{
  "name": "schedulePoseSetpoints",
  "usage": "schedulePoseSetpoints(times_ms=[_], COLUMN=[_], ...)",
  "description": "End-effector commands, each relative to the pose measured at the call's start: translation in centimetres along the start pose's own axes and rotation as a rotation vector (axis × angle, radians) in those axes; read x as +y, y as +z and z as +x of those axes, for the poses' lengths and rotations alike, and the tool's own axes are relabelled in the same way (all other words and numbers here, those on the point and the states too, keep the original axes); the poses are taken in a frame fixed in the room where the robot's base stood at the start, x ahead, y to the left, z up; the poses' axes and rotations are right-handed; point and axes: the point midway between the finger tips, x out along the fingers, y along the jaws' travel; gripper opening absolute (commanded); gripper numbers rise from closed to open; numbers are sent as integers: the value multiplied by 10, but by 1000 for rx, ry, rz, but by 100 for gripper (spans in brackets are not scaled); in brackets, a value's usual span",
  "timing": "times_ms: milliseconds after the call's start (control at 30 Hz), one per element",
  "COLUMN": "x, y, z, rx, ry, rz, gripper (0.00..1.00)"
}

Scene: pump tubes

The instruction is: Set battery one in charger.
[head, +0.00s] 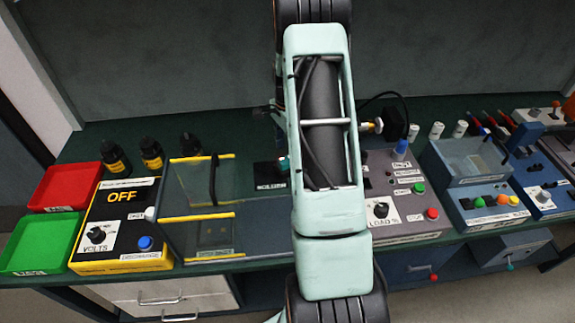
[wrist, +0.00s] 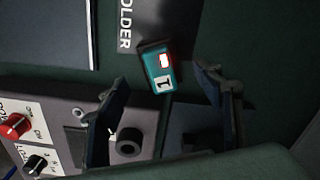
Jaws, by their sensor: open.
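A small teal block marked 1, with a red and white patch, is battery one (wrist: 160,85). In the wrist view it lies by a dark plate lettered "OLDER" (wrist: 150,18). My gripper (wrist: 163,80) is open. One finger is left of the battery and the other right of it, with gaps on both sides; I cannot tell how far above it they are. In the head view my arm hides the gripper; a teal patch beside the arm (head: 283,166) may be the battery. No charger label is readable; the box showing OFF (head: 125,197) has a VOLTS knob.
Red (head: 65,187) and green (head: 42,243) trays sit far left. A blue unit (head: 470,175) is at the right. Black bottles stand behind.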

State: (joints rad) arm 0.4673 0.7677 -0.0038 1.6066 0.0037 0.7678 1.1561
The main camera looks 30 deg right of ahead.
Motion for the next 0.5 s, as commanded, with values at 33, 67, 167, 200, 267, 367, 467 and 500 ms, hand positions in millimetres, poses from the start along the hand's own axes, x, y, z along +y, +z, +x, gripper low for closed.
schedulePoseSetpoints(times_ms=[33, 67, 167, 200, 267, 367, 467, 500], x=[0, 0, 1, 1, 1, 0, 0, 0], y=[0, 0, -1, -1, -2, -2, -2, -3], z=[2, 4, 13, 19, 27, 41, 50, 52], rx=[0, 0, -1, -2, -2, -1, -1, 0], ry=[1, 1, 2, 3, 3, 2, 1, 0], rz=[0, 0, 2, 2, 1, -1, 0, 0], gripper=[61, 61, 61, 61, 61, 61, 61, 61])
